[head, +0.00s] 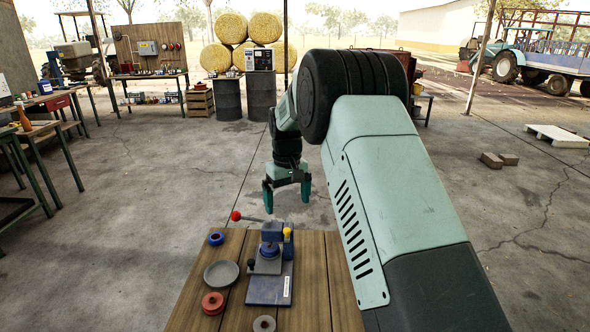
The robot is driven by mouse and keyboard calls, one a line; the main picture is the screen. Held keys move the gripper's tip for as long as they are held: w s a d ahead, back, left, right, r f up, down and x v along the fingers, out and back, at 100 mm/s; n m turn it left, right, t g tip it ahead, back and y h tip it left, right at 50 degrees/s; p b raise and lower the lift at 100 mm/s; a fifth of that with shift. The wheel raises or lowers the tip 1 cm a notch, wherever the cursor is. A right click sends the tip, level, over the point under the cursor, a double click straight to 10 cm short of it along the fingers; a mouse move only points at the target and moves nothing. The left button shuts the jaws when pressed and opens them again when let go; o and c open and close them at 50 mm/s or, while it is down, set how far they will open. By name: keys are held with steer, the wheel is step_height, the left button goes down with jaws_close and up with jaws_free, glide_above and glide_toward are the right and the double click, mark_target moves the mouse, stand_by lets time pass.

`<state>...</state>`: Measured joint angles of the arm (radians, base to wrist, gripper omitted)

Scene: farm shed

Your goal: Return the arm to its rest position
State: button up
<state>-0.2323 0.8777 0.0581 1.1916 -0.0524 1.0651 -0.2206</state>
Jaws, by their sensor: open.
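My gripper (287,195) hangs with its teal fingers pointing down, beyond the far edge of the wooden table and above the concrete floor in the picture. The fingers are apart and nothing is between them. My arm comes in from the lower right, and its large links hide the right part of the table.
Workbenches stand at left. Open floor surrounds the table.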

steer(key=s+d+r+m+t, duration=0.15)
steer(key=s+d+r, duration=0.35)
steer(key=s+r, duration=0.5)
steer(key=s+d+r+m+t, duration=0.15)
steer(key=s+d+r, duration=0.45)
steer(key=r, duration=0.6)
steer(key=s+d+m+t, duration=0.2)
steer(key=s+d, duration=0.2)
steer(key=s, duration=1.8)
steer(key=shift+s+d+f+t, duration=0.2)
steer(key=shift+s+f+t, duration=0.1)
steer(key=shift+s, duration=0.1)
